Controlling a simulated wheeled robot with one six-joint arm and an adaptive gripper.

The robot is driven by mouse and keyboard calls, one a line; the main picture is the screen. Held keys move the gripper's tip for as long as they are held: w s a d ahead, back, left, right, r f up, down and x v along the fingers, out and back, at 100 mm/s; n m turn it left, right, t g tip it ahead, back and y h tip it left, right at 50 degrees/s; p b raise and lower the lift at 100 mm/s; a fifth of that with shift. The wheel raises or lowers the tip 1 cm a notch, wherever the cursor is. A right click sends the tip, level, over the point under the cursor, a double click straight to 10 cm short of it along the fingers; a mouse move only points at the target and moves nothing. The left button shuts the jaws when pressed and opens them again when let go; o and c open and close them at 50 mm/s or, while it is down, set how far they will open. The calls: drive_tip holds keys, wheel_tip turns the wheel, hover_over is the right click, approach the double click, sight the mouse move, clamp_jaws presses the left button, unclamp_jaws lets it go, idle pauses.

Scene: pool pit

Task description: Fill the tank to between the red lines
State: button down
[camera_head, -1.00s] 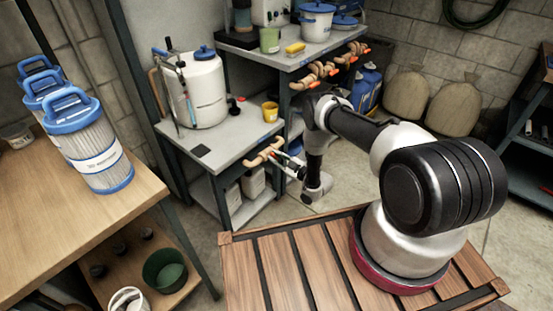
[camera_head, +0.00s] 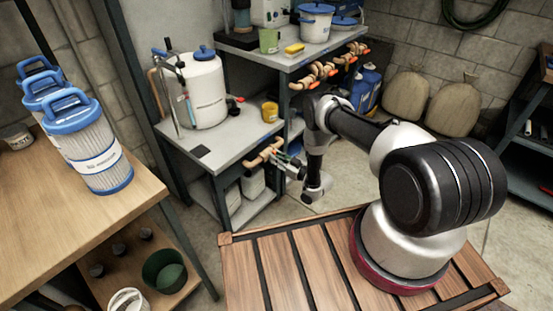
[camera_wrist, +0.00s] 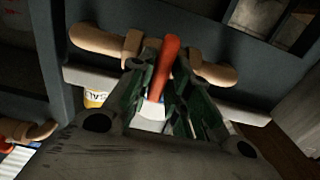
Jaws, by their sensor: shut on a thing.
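The white tank (camera_head: 207,92) with a blue lid stands upright on the low grey bench in the head view. A narrow upright tube (camera_head: 187,100) runs along its left front. The red lines and the liquid level are too small to tell. My gripper (camera_head: 284,158) is at a tan pipe (camera_head: 263,153) along the bench's front right edge. In the wrist view my gripper (camera_wrist: 160,88) is shut on a red valve handle (camera_wrist: 169,55). The handle stands out from the valve on the tan pipe (camera_wrist: 97,40). The fingers hide its lower end.
A yellow cup (camera_head: 270,112) stands near the bench's right edge. More tan pipes with red-orange handles (camera_head: 333,68) line the higher shelf (camera_head: 262,57). A wooden table (camera_head: 60,220) with blue-capped filter cartridges (camera_head: 92,145) is at left. Sacks (camera_head: 405,96) stand at the back right.

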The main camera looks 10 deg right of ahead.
idle(0.4)
drive_tip(key=c, duration=1.4)
unclamp_jaws()
drive_tip(key=shift+c, duration=0.2)
drive_tip(key=v, duration=1.2)
drive_tip(key=shift+f, duration=0.15)
